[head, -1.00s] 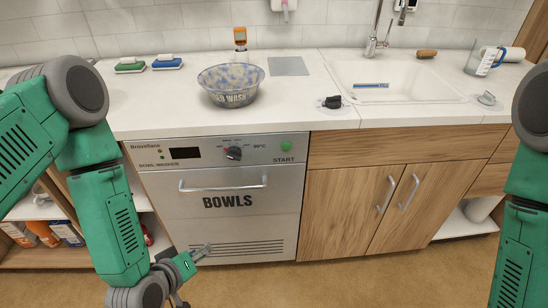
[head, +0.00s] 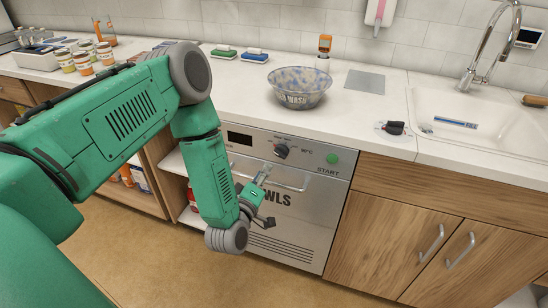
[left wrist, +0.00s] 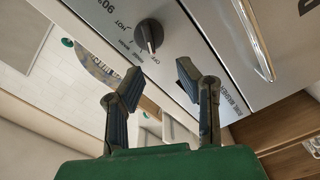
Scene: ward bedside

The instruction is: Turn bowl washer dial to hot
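The bowl washer (head: 290,215) is a steel-fronted unit under the counter. Its black dial (head: 281,151) sits on the top panel, left of the green START button (head: 332,158). In the left wrist view the dial (left wrist: 148,36) is close, with HOT and OFF printed beside it. My left gripper (head: 268,197) is in front of the washer door, below the dial. In the left wrist view its two fingers (left wrist: 158,84) are apart and empty, short of the dial. My right gripper is out of view.
The door handle (head: 293,184) crosses the front near my left gripper. A speckled wash bowl (head: 299,88) stands on the counter (head: 210,85) above. The sink (head: 470,110) is to the right, several jars (head: 85,58) to the left. Floor in front is clear.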

